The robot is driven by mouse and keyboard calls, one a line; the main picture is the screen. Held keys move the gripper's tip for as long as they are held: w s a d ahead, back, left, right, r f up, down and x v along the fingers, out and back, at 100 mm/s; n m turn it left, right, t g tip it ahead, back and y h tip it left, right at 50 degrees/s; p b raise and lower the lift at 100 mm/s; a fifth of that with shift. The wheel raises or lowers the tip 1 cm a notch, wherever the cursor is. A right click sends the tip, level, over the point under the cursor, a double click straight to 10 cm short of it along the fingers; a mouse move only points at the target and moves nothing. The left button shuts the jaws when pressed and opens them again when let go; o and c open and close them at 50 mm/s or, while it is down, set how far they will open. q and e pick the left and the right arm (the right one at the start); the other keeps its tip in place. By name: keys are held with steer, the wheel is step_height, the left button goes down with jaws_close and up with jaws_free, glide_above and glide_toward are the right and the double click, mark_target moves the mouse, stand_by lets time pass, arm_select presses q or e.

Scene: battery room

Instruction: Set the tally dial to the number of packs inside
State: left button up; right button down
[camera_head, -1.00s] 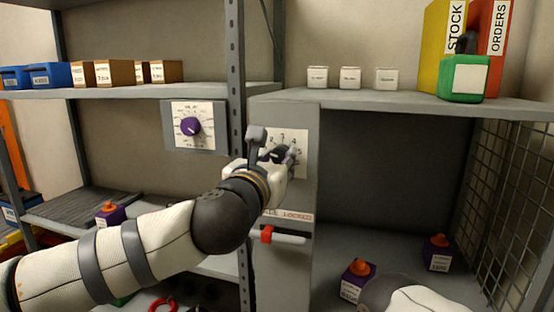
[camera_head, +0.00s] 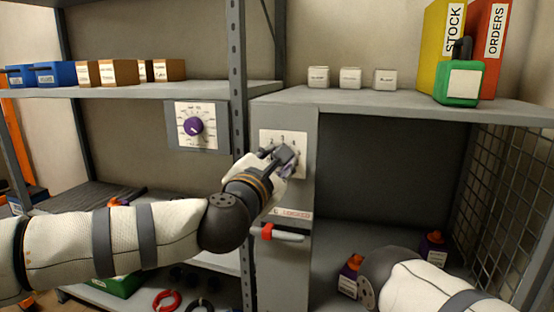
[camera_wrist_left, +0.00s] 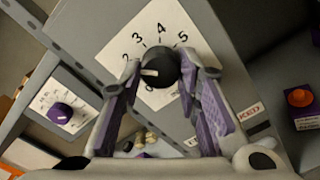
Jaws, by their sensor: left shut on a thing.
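The tally dial has a black knob (camera_wrist_left: 160,68) on a white plate (camera_wrist_left: 122,45) with numbers 2, 3, 4 and 5 showing. The knob's white mark points left in the left wrist view, close under the 2; lower numbers are partly hidden. My left gripper (camera_head: 283,157) is shut on the knob, one fingertip on each side. In the head view it hides most of the knob. Inside the cabinet bay are two purple packs with orange caps, a front one (camera_head: 348,281) and a back one (camera_head: 433,248), both partly hidden by my right arm. My right gripper is out of view.
A red-marked handle (camera_head: 275,233) sits below the dial, under a "LOCKED" label (camera_head: 292,213). Another dial with a purple knob (camera_head: 193,126) is left of the post. A wire mesh side (camera_head: 500,180) bounds the bay. A green padlock-shaped block (camera_head: 460,82) stands above.

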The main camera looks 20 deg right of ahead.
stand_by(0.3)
arm_select(q)
steer(key=o, duration=1.1)
steer(key=shift+o, duration=0.2)
steer(key=v, duration=1.2)
